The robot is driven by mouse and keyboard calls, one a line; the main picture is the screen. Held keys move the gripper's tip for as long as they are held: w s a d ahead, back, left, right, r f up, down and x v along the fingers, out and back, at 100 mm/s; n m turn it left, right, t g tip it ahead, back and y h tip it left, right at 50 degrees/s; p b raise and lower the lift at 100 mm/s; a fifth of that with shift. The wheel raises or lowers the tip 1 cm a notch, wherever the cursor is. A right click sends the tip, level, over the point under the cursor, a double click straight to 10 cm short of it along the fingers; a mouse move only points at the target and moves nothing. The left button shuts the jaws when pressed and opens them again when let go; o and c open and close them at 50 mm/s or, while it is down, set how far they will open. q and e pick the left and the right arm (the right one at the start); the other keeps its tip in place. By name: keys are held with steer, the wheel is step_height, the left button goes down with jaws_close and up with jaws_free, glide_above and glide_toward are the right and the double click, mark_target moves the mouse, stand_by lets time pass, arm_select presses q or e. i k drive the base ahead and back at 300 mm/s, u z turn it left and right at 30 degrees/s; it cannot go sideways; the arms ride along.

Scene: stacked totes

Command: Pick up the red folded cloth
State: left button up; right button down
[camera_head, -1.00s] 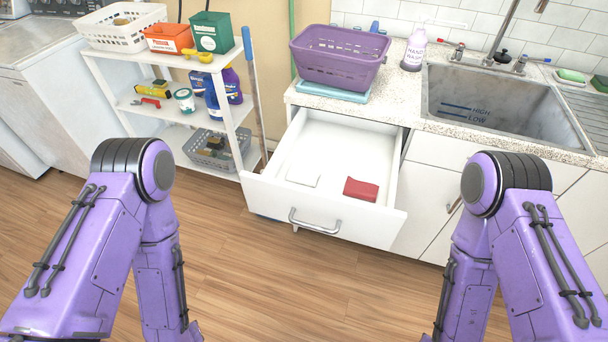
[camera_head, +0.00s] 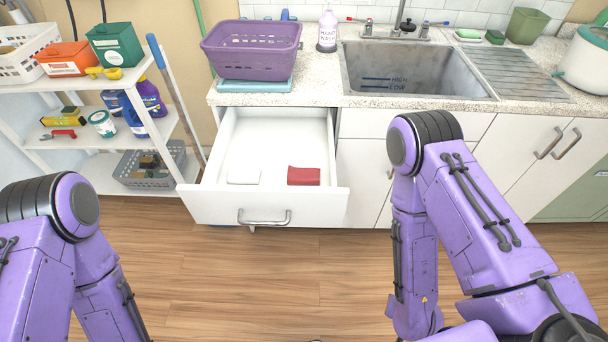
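The red folded cloth (camera_head: 304,176) lies flat in the open white drawer (camera_head: 265,207), toward its front right. A white folded cloth or similar flat white item (camera_head: 244,176) lies to its left in the same drawer. Nothing covers the red cloth. My two purple arms show at the left and right of the view, both bent downward and apart from the drawer. Neither gripper is in view; both are below the picture or hidden by my arms.
A purple basket (camera_head: 251,50) sits on a blue folded item on the counter (camera_head: 300,92) above the drawer. The sink (camera_head: 415,72) is to the right. A white shelf (camera_head: 75,144) with bins and bottles stands left. The wood floor (camera_head: 260,280) before the drawer is clear.

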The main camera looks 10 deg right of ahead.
mark_target(295, 176)
steer(key=z, duration=2.95)
steer(key=i, duration=0.4)
steer(key=u, duration=2.5)
steer(key=i, duration=0.5)
steer(key=u, duration=0.35)
